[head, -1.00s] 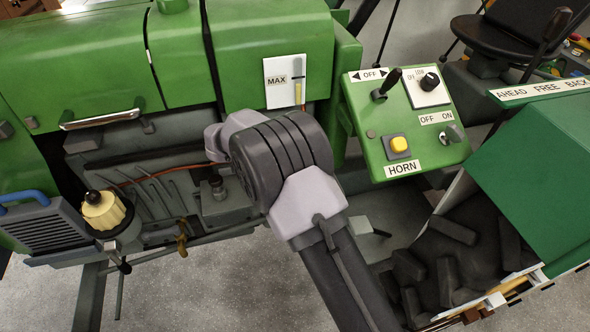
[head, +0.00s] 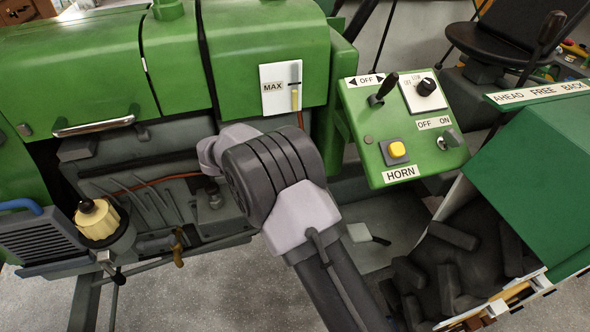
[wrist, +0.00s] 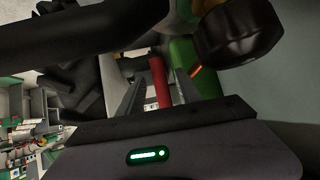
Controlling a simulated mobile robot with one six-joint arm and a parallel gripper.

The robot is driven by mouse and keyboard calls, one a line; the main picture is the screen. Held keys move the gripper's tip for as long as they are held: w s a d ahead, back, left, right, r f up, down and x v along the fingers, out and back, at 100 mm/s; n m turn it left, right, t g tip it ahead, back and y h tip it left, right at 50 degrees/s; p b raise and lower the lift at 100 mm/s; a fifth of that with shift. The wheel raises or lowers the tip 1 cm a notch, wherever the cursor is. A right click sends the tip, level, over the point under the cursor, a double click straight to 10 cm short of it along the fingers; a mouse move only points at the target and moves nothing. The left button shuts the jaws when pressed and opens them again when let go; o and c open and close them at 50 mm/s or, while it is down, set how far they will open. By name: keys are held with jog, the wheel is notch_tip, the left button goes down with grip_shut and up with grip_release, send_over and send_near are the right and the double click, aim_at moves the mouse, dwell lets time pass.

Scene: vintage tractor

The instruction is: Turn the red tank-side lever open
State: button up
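A red bar-shaped piece (wrist: 160,82), probably the lever's handle, shows in the wrist view. It appears between the two grey fingers of my gripper (wrist: 156,98), with a narrow gap visible on each side. I cannot tell how deep between the fingers it sits. A green surface (wrist: 184,62) lies just right of it. In the head view neither the red lever nor my gripper's fingers can be seen; my own arm covers that spot in front of the green tractor hood (head: 265,50).
A dark round knob-like part (wrist: 238,38) is close at the wrist view's upper right. In the head view, a green control panel (head: 425,165) stands right of my arm, a cream-capped filter (head: 97,222) at left, and a coal bin (head: 535,180) at right. Bare floor lies in front.

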jog(key=p+v, duration=0.5)
jog(key=v, duration=1.2)
jog(key=shift+s+a+r, duration=0.1)
